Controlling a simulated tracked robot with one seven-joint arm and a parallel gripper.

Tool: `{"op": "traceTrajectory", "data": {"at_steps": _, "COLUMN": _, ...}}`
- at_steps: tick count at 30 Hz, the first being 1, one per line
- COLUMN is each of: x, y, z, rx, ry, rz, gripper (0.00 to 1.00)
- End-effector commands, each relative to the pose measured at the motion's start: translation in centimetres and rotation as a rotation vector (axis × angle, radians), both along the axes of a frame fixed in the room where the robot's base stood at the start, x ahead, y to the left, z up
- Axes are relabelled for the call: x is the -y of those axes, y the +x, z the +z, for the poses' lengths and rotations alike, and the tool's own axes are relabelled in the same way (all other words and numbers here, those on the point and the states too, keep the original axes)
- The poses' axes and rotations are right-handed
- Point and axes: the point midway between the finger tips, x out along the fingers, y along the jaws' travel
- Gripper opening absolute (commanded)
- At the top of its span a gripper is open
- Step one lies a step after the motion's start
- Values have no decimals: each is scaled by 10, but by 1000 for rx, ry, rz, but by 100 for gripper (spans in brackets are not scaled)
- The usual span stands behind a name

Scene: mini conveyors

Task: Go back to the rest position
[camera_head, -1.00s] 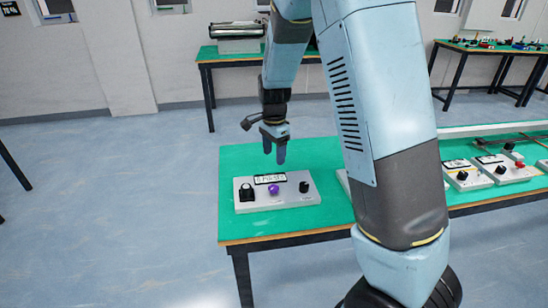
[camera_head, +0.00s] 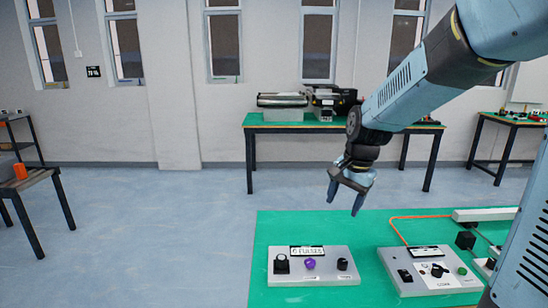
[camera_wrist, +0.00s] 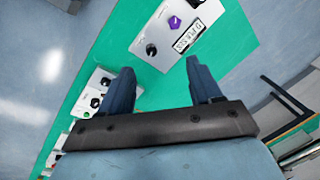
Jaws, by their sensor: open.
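My gripper (camera_head: 344,195) is open and empty, held in the air above the far edge of the green table (camera_head: 375,228) in the head view. In the wrist view my gripper (camera_wrist: 157,82) shows two separated blue fingers with nothing between them. A grey control box (camera_head: 313,265) with a label, a purple knob (camera_head: 310,264) and black knobs lies on the table, below and left of the gripper. The same box shows in the wrist view (camera_wrist: 210,13), beyond the fingertips and apart from them.
A second control box (camera_head: 412,265) with an orange cable (camera_head: 393,225) is to the right. A back table (camera_head: 290,127) carries machines by the wall. A shelf stands at the left, with an orange cup (camera_head: 20,171). The floor at left is clear.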

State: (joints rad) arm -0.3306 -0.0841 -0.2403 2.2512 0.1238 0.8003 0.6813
Motion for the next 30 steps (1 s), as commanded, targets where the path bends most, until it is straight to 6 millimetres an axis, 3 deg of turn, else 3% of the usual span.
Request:
{"op": "traceTrajectory", "data": {"at_steps": 6, "x": 19, "y": -44, "z": 38, "rx": 100, "ry": -24, "rz": 150, "gripper": 64}}
{"op": "traceTrajectory", "data": {"at_steps": 15, "x": 39, "y": -108, "z": 73, "rx": 227, "ry": -117, "rz": 354, "gripper": 64}}
{"op": "traceTrajectory", "data": {"at_steps": 24, "x": 52, "y": -169, "z": 89, "rx": 326, "ry": -259, "rz": 533, "gripper": 64}}
{"op": "traceTrajectory", "data": {"at_steps": 30, "x": 55, "y": -189, "z": 91, "rx": 353, "ry": -323, "rz": 597, "gripper": 64}}
